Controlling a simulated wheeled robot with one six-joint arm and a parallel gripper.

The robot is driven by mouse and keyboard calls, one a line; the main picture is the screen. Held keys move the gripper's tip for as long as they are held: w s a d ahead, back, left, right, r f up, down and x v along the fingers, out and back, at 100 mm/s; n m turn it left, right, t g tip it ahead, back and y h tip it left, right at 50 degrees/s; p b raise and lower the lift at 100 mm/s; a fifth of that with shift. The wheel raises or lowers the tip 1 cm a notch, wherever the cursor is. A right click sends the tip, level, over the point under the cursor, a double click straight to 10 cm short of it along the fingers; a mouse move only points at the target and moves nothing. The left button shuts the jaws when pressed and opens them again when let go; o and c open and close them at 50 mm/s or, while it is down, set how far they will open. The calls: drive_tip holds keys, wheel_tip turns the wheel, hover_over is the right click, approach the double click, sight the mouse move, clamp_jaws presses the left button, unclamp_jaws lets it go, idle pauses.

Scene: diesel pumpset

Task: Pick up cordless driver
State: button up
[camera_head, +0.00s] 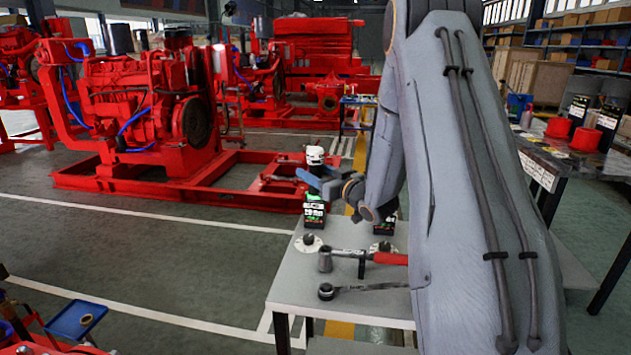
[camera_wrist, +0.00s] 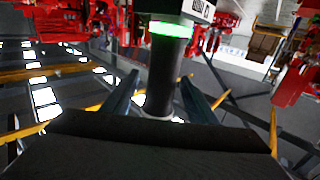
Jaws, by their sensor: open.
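The cordless driver (camera_head: 315,156) stands upright at the far left of the grey table, with a white top and a black base with a label. In the wrist view the driver (camera_wrist: 163,85) shows as a black handle with a green band, below a dark block with a white label. My gripper (camera_head: 312,180) is open at the driver's middle. In the wrist view the fingers of my gripper (camera_wrist: 160,80) stand either side of the handle, with gaps visible. Part of the driver is hidden behind the fingers in the head view.
On the table (camera_head: 290,288) lie a red-handled tool (camera_head: 390,258), a dark wrench (camera_head: 365,288) and a white round piece (camera_head: 308,243). A dark labelled item (camera_head: 385,226) is partly hidden by my arm. Red pumpsets (camera_head: 150,110) stand behind; a loaded bench (camera_head: 570,150) is at right.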

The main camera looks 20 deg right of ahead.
drive_tip(key=x, duration=0.3)
drive_tip(key=shift+w+a, duration=0.1)
drive_tip(key=shift+w, duration=0.1)
clamp_jaws()
wheel_tip(320, 180, up, 18)
drive_tip(key=b, duration=0.1)
idle(0.9)
